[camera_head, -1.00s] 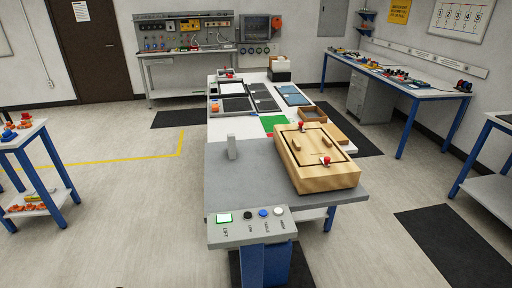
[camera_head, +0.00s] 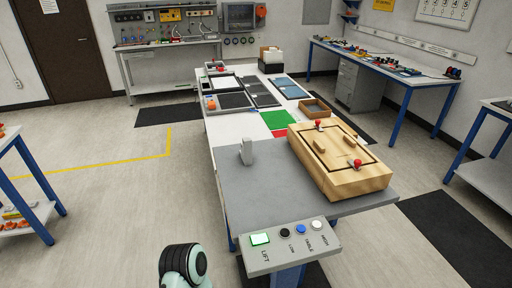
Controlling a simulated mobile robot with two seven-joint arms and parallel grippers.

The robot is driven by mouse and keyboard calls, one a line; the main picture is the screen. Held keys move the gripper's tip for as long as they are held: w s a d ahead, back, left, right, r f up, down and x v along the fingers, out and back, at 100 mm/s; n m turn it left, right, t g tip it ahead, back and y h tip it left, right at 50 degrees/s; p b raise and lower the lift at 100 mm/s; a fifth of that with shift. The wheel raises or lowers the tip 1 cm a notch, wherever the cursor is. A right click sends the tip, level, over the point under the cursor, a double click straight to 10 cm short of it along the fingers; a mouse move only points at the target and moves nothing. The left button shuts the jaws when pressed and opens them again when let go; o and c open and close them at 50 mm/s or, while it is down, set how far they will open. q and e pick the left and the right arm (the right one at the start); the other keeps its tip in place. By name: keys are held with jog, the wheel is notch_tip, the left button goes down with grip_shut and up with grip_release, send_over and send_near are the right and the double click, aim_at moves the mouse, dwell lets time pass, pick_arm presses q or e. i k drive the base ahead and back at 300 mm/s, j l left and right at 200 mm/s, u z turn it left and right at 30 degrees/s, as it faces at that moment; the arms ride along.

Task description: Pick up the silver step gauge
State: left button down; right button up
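The silver step gauge (camera_head: 246,152) stands upright on the grey front part of the table (camera_head: 262,204), left of the wooden box. It is a small grey block and nothing touches it. A dark and pale green rounded part of my own arm shows at the bottom edge, left of the table. Neither gripper's fingers are in view.
A large wooden box (camera_head: 340,160) with red knobs sits right of the gauge. A control panel (camera_head: 288,242) with a lit green screen and buttons is on the table's front edge. Trays (camera_head: 233,101) and a red-green mat (camera_head: 277,120) lie farther back. Open floor lies to the left.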

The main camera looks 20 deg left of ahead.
aim_at(245, 152)
jog(key=j+z, duration=0.4)
jog(key=j, duration=1.4)
jog(key=j+z, duration=0.15)
jog(key=j, duration=0.55)
jog(key=k+j, duration=0.15)
jog(key=j, duration=0.55)
jog(key=j+z, duration=0.05)
